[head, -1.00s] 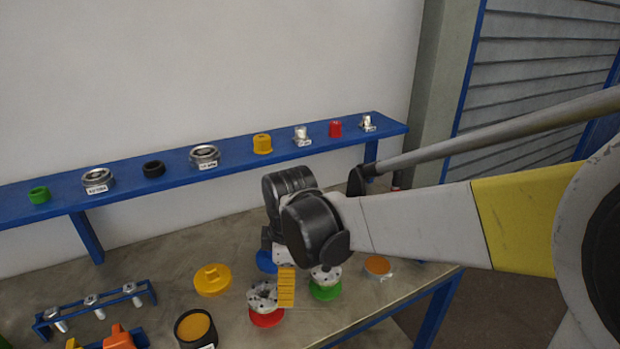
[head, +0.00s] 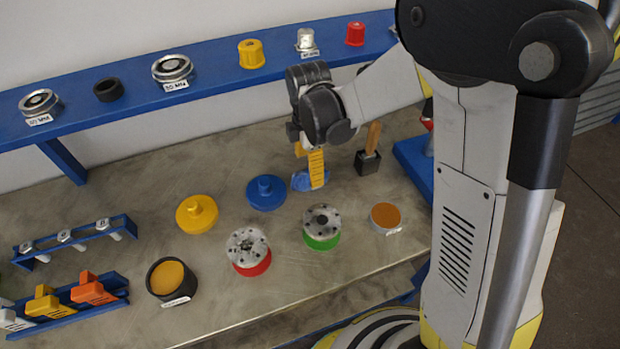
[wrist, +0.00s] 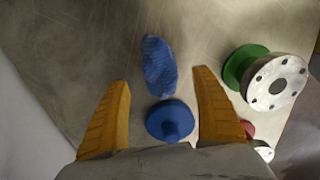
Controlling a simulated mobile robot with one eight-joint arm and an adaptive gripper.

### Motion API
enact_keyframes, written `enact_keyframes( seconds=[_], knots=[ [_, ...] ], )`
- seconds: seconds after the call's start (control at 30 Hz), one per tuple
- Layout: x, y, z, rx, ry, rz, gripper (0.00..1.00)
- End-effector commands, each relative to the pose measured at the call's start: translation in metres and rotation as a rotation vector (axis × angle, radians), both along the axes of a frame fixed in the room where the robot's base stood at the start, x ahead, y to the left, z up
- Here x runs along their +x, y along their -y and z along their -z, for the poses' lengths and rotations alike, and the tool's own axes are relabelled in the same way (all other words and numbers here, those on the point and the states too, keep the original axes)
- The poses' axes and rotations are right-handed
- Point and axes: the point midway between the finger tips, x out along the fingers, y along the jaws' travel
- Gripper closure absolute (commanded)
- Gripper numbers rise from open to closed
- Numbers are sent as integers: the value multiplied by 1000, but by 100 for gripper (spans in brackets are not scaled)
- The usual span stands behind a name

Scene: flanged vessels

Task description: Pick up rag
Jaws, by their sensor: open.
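The rag (head: 300,183) is a small blue cloth lying on the workbench toward the back right, partly behind my yellow fingers in the head view. In the wrist view the rag (wrist: 159,66) is a rumpled oblong lying just beyond the fingertips, roughly between their lines. My gripper (head: 316,174) points down over the rag. In the wrist view my gripper (wrist: 164,78) has its two yellow fingers spread wide with nothing between the tips. I cannot tell the exact height of the fingertips above the cloth.
A blue knobbed lid (head: 266,192) lies left of the rag and also shows in the wrist view (wrist: 170,120). A wooden-handled tool (head: 370,155) with a dark block stands at right. The green-based flange (head: 321,228), red-based flange (head: 249,251) and orange-topped tin (head: 385,217) are nearer the front.

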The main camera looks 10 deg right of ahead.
Motion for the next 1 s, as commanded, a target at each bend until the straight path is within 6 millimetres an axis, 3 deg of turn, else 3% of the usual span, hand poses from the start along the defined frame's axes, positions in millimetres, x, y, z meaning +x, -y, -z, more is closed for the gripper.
enact_keyframes(
  seconds=[0.23,0.5,0.57,0.7,1.0],
  knots=[
    [-2,2,41,0,0,1,24],
    [-2,2,45,0,0,1,24],
    [-2,2,45,0,0,1,38],
    [-2,2,45,0,0,1,81],
    [-2,2,45,0,0,1,85]
  ],
)
